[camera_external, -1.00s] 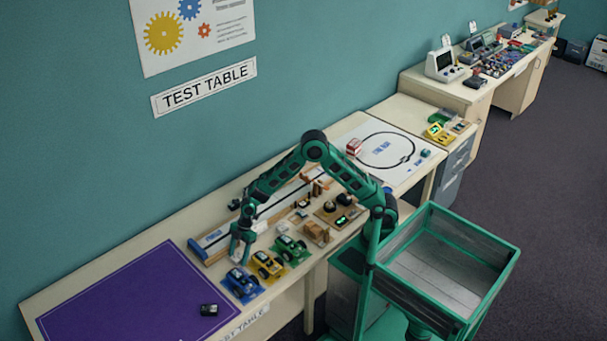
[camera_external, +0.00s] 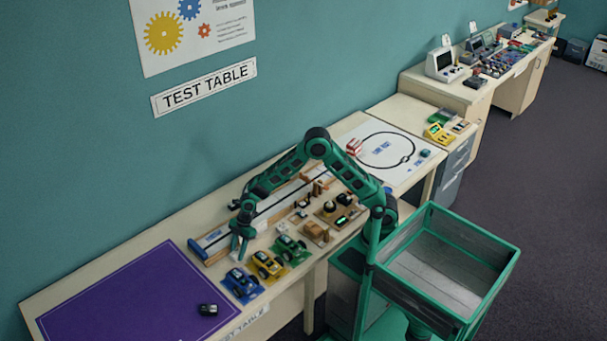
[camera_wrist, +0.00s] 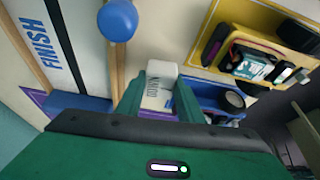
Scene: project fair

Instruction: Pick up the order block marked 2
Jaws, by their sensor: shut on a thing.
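My gripper (camera_external: 240,254) is low over the test table, beside the end of the wooden track and behind the blue car. In the wrist view my gripper (camera_wrist: 160,85) is shut on a small white block (camera_wrist: 163,70), which shows between the two green fingers. Printed lettering shows on a pale surface just below it, between the fingers. I cannot read a 2 on the block, and its lower part is hidden. In the outside view the block is too small and covered to make out.
The blue car (camera_external: 242,283), yellow car (camera_external: 268,265) and green car (camera_external: 291,247) stand in a row close by. The track's finish strip (camera_wrist: 38,45) and a blue ball (camera_wrist: 117,20) are near the fingers. The purple mat (camera_external: 130,290) at left is mostly clear.

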